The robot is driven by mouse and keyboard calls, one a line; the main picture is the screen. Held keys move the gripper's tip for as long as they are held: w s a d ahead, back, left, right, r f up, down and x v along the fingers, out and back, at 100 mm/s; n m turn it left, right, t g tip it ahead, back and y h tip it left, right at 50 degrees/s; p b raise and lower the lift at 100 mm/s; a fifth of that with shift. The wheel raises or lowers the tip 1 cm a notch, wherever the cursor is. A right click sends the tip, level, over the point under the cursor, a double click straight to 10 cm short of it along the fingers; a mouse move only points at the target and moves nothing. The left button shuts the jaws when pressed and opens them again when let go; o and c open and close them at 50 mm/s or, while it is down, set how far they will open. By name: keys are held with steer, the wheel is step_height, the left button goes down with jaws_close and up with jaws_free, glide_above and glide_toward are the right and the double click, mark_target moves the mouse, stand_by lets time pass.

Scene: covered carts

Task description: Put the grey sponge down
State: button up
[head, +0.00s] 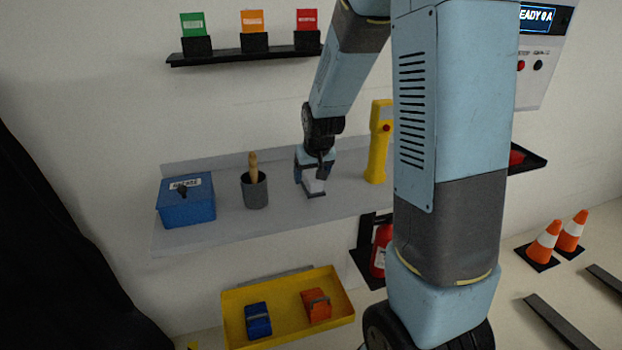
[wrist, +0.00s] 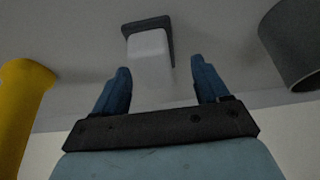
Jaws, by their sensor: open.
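The grey sponge (head: 314,186) is a pale block with a dark strip along one side. It rests on the grey wall shelf (head: 225,232), between the grey cup and the yellow handheld device. My gripper (head: 314,170) is right at the sponge, just above the shelf. In the wrist view my gripper (wrist: 161,65) has its two blue fingers spread apart. The sponge (wrist: 148,46) lies just beyond the fingertips there, with clear space on both sides of it. No finger visibly presses on it.
A blue box (head: 187,205) and a grey cup (head: 255,192) with a wooden handle stand left of the sponge. The yellow device (head: 379,150) stands close on the right. A yellow tray (head: 288,331) with blue and orange items lies below. Bare shelf shows in front.

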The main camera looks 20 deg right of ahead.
steer(key=v, duration=1)
steer(key=s+r, duration=0.5)
steer(key=s, duration=0.6)
steer(key=s+r+t, duration=0.1)
steer(key=s+r, duration=0.5)
steer(key=s, duration=0.6)
steer(key=shift+s+r, duration=0.2)
steer(key=shift+r, duration=0.05)
